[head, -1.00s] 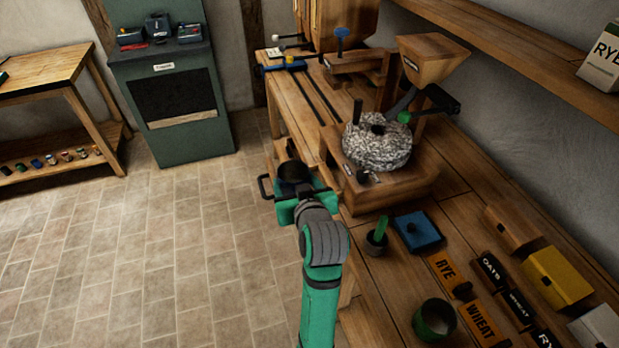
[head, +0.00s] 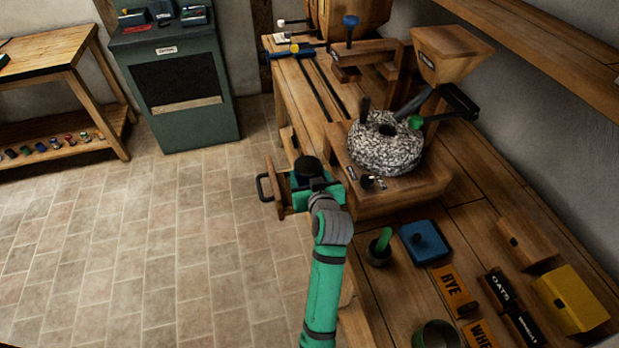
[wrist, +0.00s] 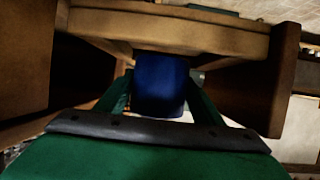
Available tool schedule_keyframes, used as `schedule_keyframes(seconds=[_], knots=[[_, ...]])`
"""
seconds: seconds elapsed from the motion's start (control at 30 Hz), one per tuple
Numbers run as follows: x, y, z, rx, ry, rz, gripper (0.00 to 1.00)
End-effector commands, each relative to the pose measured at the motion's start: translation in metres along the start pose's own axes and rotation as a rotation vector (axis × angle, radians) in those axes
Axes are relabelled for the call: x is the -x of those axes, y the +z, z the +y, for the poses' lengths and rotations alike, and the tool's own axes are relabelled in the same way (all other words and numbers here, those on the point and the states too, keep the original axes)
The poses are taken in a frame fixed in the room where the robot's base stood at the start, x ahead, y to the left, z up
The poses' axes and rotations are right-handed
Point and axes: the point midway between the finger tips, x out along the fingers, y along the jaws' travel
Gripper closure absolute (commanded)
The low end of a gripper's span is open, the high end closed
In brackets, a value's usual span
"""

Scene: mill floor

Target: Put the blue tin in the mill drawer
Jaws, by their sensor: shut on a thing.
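The blue tin (wrist: 160,85) is between the green fingers of my gripper (wrist: 160,100) in the wrist view. In the head view its dark round top (head: 307,166) shows above my gripper (head: 308,181). My gripper is shut on the tin. The mill drawer (head: 275,190) is pulled out to the left of the mill, with a dark bar handle on its front. The tin is at the drawer, on the mill side of its front panel. Wooden drawer parts (wrist: 180,32) surround it in the wrist view. I cannot tell whether it touches the drawer bottom.
The mill (head: 400,192), with its speckled stone and hopper, stands right of my gripper. A blue box (head: 424,243), a green-handled item in a cup (head: 381,246) and several labelled blocks lie on the bench to the right. Open tiled floor (head: 150,250) lies left.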

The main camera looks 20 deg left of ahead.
Motion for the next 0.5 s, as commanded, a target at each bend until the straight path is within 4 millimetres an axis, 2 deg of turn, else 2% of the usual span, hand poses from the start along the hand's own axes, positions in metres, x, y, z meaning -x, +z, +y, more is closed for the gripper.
schedule_keyframes(seconds=[0.03,0.17,0.5], knots=[[-0.003,0.009,0.000,-0.002,0.000,-0.004,0.64],[-0.007,0.020,0.000,-0.001,0.000,-0.002,0.64],[-0.008,0.022,0.000,0.000,0.000,0.000,0.64]])
